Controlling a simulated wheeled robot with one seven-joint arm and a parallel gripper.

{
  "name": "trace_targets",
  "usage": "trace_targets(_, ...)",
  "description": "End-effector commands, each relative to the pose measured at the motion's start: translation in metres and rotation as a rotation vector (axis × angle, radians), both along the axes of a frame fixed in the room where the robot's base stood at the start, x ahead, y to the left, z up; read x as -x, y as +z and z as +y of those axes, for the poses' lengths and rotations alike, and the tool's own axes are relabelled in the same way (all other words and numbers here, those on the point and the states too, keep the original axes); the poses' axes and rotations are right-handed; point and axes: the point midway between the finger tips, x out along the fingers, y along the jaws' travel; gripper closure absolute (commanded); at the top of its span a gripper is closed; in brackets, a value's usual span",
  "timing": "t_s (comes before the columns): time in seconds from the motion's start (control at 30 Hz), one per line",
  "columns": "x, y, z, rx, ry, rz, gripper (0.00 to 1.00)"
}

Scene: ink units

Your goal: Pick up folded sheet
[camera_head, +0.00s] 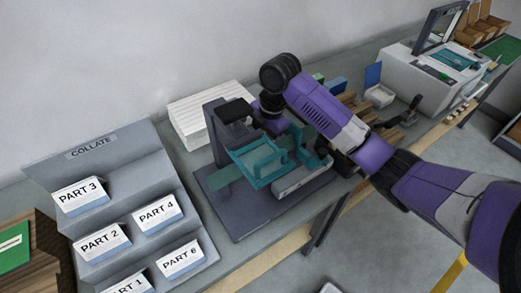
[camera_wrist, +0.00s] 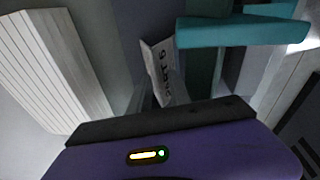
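A small pale folded sheet (camera_wrist: 157,65) with dark printed lettering shows in the wrist view, just beyond the dark edge of my gripper. It stands tilted beside a teal part; the lettering is too small to read surely. I cannot make it out in the head view, where my arm and the machine cover that spot. My gripper (camera_head: 271,121) is low over the grey and teal machine (camera_head: 257,172). Its fingers are not clear in either view, so I cannot tell whether they touch the sheet.
A white ribbed stack (camera_head: 207,112) stands behind the machine; it also shows in the wrist view (camera_wrist: 40,70). A grey collating rack (camera_head: 110,155) with several labelled part stacks is at left. A grey-white machine (camera_head: 415,80) stands at the far right of the bench.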

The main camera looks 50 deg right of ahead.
Motion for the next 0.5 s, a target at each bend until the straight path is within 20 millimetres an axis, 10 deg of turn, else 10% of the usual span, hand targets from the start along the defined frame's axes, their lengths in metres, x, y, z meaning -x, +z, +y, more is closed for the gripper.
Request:
trace_targets(0.13,-0.0001,0.0003,0.0000,0.000,0.000,0.000,1.00)
trace_targets(0.5,0.0001,0.0005,-0.0001,0.000,0.000,0.000,1.00)
